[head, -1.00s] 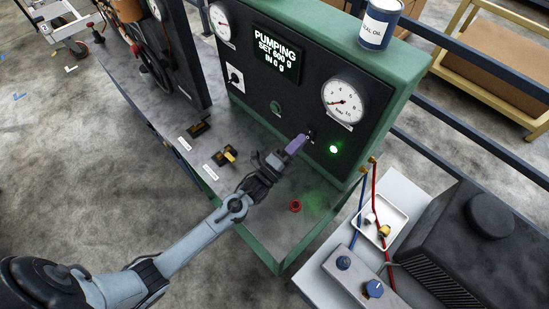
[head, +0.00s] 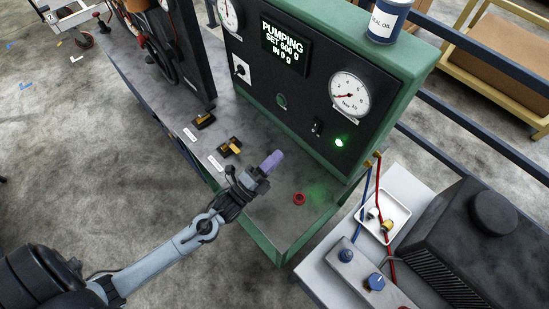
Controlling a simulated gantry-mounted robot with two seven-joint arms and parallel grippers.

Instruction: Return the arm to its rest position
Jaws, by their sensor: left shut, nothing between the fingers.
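My left arm comes in from the lower left. Its left gripper (head: 272,161) has purple fingertips that are shut and empty. It hangs over the grey shelf in front of the green-framed panel, apart from the panel face. A black toggle switch (head: 317,127) sits on the panel, to the right of the gripper. A lit green lamp (head: 339,141) is beside it. The display (head: 285,46) reads "PUMPING SET 600 g IN 0 g". My right gripper is not in view.
Two black-and-yellow valve handles (head: 229,147) and a red ring or button (head: 299,198) are on the shelf near the gripper. An oil can (head: 386,21) stands on the cabinet top. A white tray (head: 362,229) with fittings sits at right. Open floor lies at left.

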